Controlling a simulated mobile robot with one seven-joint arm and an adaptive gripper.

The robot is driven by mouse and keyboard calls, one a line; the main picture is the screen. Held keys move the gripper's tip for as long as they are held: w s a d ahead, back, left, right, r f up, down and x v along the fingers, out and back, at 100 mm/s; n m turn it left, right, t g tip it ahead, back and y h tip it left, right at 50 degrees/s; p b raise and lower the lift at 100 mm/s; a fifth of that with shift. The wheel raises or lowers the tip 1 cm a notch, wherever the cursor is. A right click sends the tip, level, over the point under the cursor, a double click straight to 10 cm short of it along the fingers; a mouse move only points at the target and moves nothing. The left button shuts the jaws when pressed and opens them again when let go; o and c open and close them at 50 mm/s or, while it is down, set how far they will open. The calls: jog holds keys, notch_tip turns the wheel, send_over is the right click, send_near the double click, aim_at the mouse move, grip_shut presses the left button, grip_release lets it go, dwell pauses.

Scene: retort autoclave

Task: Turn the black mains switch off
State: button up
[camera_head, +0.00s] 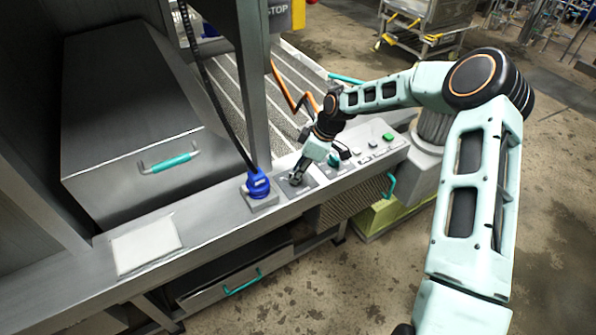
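My gripper (296,178) points down at the control ledge (215,220), with its fingertips at a small grey plate (311,184) to the right of the blue connector. A dark part shows at the fingertips, and it may be the black mains switch. The gripper and the small scale hide its shape and position. I cannot tell whether the fingers touch or hold it, or whether they are open or shut.
A blue connector (258,184) with a black cable stands close left of my gripper. A green button (388,136) and other small controls sit to the right. A steel post (252,90) rises behind. A white pad (146,244) lies on the ledge's left part.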

jog(key=v, duration=1.2)
